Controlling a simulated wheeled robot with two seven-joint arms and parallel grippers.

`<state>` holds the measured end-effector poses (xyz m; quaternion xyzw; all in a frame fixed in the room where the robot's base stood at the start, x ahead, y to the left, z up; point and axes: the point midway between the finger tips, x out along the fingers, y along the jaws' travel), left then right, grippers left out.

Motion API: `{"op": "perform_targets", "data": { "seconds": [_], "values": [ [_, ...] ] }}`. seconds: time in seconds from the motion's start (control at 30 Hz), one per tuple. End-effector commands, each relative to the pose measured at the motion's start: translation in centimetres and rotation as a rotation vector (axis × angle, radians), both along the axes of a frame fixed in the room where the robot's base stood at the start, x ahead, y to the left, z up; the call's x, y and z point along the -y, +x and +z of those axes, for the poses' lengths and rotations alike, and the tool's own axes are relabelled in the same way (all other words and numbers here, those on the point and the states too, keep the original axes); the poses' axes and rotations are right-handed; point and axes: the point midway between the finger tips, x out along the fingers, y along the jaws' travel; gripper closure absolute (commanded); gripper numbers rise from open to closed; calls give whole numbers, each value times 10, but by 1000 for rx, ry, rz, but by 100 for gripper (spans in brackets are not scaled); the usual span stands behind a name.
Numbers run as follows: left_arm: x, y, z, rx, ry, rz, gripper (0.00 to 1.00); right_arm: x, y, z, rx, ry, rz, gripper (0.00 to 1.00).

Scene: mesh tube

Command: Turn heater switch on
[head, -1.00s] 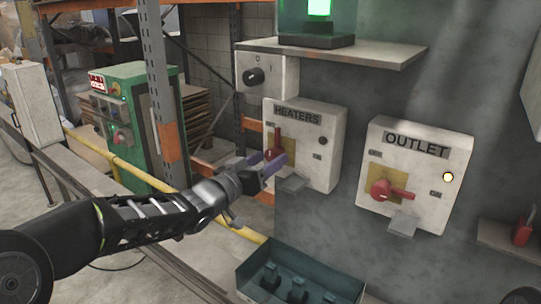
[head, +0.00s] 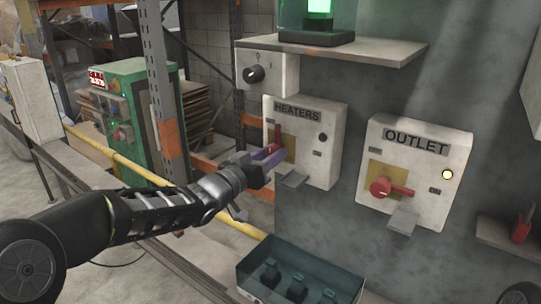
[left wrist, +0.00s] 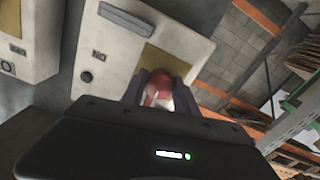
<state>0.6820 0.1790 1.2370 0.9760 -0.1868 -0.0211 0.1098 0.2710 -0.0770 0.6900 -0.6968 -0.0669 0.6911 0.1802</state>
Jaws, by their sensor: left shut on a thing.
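The heaters switch box (head: 318,152) is a white panel labelled HEATERS on the grey wall. Its red handle (head: 277,132) points upward over a yellow plate, and the round dark lamp on the box's right side looks unlit. My left gripper (head: 268,160) is at the box's lower left, with its purple fingers on the handle's red hub. In the left wrist view the red hub (left wrist: 159,84) sits between the two fingers, which are closed on it. The gripper hides part of the hub. My right gripper is not in view.
The outlet box (head: 418,165) stands to the right, its red handle horizontal and its lamp lit. A dark knob box (head: 264,76) is above left. A teal open bin (head: 300,275) is below. A grey shelf (head: 380,55) juts out above the heaters box.

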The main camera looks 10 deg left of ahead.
Motion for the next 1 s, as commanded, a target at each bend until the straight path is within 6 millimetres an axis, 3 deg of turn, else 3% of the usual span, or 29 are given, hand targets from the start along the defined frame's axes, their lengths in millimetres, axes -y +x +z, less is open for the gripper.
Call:
{"op": "perform_targets", "data": {
  "seconds": [0.13,0.57,1.0],
  "values": [
    [0,0,0,0,0,0,100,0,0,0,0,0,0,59],
    [-1,0,-1,17,41,1,100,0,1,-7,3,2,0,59],
    [-1,0,-4,121,297,1,100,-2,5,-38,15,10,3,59]
  ]
}}
